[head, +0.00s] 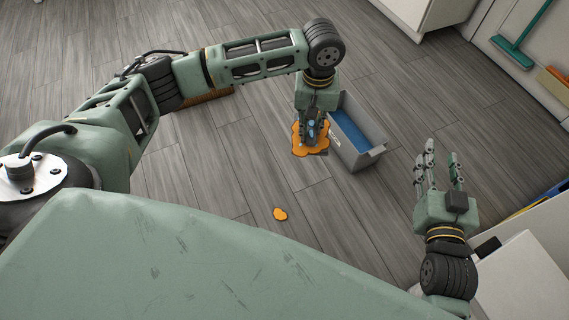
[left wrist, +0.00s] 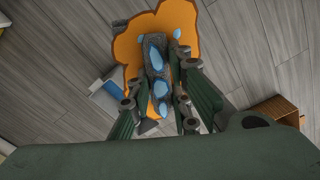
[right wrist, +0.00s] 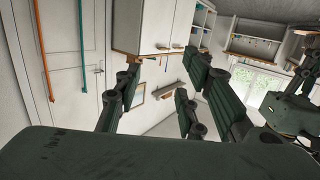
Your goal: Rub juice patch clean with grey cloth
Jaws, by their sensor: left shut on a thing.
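The orange juice patch (head: 299,148) lies on the grey plank floor, below my left gripper (head: 314,141). In the left wrist view the patch (left wrist: 180,20) spreads behind the fingers. My left gripper (left wrist: 158,108) is shut on the grey cloth (left wrist: 154,45), a dark bundle with light blue spots. The cloth lies over the patch in that view; whether it presses on the floor I cannot tell. A smaller orange spot (head: 280,214) lies nearer to my body. My right gripper (head: 440,163) is open and empty, raised at the right; its spread fingers show in the right wrist view (right wrist: 160,80).
A grey bin (head: 372,158) with a blue inside stands just right of the patch. A brown wooden crate (head: 208,97) is partly hidden behind my left arm. White cabinets and a green broom (head: 512,52) stand at the upper right. The floor left of the patch is clear.

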